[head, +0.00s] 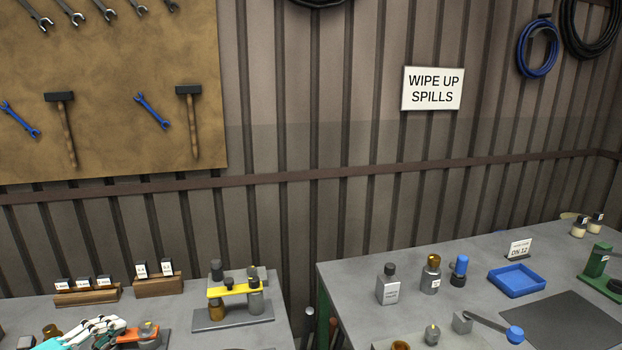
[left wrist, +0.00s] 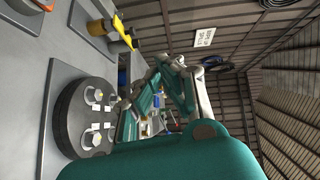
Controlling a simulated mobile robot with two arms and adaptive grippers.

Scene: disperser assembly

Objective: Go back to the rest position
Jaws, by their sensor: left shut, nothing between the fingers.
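My left gripper (head: 118,325) shows at the bottom left of the head view, with pale fingers and a teal part behind them. It is shut and empty. It appears low in the picture, in front of the left bench (head: 180,310), beside an orange part (head: 133,334) with a grey and gold piece on it. I cannot tell its exact height above the bench. My right gripper does not show in the head view. In the left wrist view, teal and grey parts of my own body fill the middle and bottom.
A yellow-topped fixture (head: 233,290) and wooden blocks with labelled weights (head: 87,291) stand on the left bench. A gap separates it from the right bench (head: 345,285), which holds bottles and a blue tray (head: 516,281). A dark round disc (left wrist: 85,120) lies on a grey plate in the wrist view.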

